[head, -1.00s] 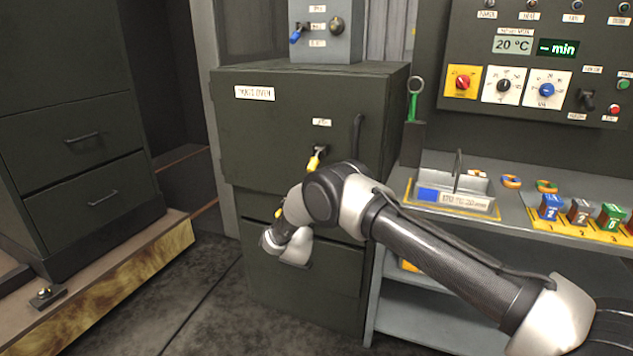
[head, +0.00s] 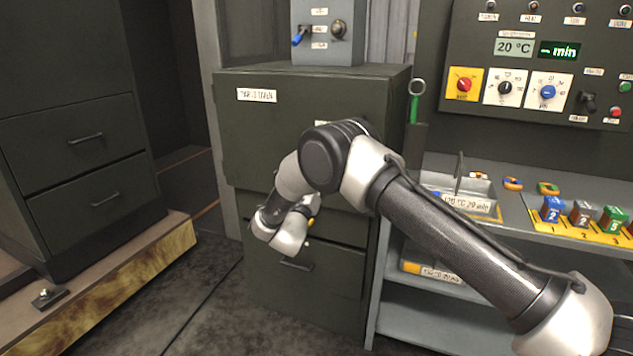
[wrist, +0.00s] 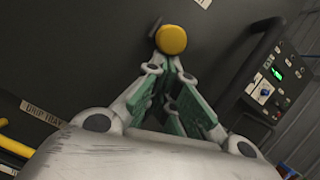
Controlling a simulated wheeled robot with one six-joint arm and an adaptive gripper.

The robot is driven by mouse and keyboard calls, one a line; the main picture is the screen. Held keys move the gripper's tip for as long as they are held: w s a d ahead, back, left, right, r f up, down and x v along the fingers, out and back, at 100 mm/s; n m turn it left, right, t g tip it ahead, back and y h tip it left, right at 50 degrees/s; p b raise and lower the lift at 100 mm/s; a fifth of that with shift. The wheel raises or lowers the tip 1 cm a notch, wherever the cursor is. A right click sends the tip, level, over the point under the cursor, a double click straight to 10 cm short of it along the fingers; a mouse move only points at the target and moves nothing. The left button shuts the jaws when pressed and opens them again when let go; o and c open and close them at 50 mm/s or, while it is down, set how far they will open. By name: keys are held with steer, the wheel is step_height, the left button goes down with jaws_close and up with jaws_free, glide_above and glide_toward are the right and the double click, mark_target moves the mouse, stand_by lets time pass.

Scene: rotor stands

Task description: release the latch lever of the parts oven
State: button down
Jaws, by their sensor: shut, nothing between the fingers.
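The parts oven (head: 245,135) is a dark grey-green cabinet with a white label, in the middle of the head view. My arm now covers its latch lever in that view. In the wrist view the lever's round yellow knob (wrist: 171,40) shows against the dark door, with a small dark stem behind it. My gripper (wrist: 175,68) is shut and empty, its green-padded fingers converging just below the knob in that picture. I cannot tell whether the fingertips touch it. In the head view my fingers are hidden behind my wrist.
A dark bar handle (wrist: 248,58) stands right of the knob. A control box (head: 327,35) sits on the oven. A workbench (head: 515,222) with a tray (head: 470,205) and coloured blocks is at right. A drawer cabinet (head: 75,175) is at left.

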step_height(320, 180, up, 6)
steer(key=s+g+y, duration=0.1)
steer(key=g, duration=0.4)
steer(key=shift+s+a+r+m, duration=0.2)
steer(key=shift+s+a+m, duration=0.1)
stand_by(0.4)
